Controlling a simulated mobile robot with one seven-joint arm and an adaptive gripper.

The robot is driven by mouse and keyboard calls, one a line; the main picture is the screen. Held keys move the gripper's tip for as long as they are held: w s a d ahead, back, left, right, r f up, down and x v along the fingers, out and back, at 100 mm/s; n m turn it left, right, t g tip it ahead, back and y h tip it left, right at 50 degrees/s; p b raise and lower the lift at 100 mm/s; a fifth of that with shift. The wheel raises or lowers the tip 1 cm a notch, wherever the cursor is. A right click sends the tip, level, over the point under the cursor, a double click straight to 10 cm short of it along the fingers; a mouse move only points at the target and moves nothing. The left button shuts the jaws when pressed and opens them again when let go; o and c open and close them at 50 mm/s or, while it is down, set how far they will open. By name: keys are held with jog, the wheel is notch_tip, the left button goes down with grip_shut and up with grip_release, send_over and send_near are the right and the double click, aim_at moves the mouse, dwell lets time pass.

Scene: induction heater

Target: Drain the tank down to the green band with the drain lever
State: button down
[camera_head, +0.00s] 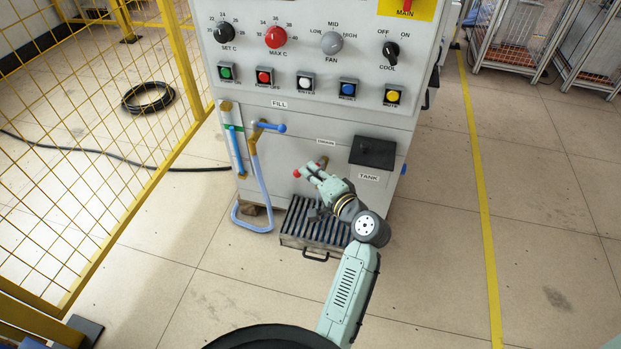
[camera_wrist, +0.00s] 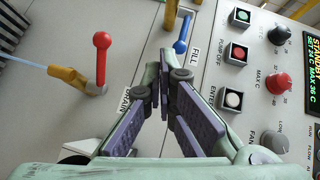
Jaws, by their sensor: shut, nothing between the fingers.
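The drain lever is red and points left in the head view (camera_head: 297,173), beside its brass valve (camera_head: 322,162); my gripper partly hides it. In the wrist view the red lever (camera_wrist: 102,60) stands on the brass drain valve (camera_wrist: 72,80), with a pale blue strip like water at its spout. My gripper (camera_head: 312,176) is beside the lever. Its fingers, also in the wrist view (camera_wrist: 155,88), are shut and empty, apart from the lever there. The sight tube (camera_head: 237,152) is blue below the green band (camera_head: 234,128); the exact level is too small to tell.
The blue fill lever (camera_head: 272,127) is left of the drain, with a looped hose (camera_head: 237,217) below. A slatted grate (camera_head: 300,241) lies under the drain. A black tank box (camera_head: 373,151) is at right.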

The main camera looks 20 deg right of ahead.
jog(key=s+d+f+m, duration=0.3)
jog(key=s+d+f, duration=0.2)
jog(key=s+f, duration=0.15)
jog(key=p+x, duration=0.1)
jog(key=x, duration=1.2)
jog(key=shift+w+d+f+h, duration=0.2)
jog(key=shift+w+d+h, duration=0.1)
jog(key=shift+w, duration=0.05)
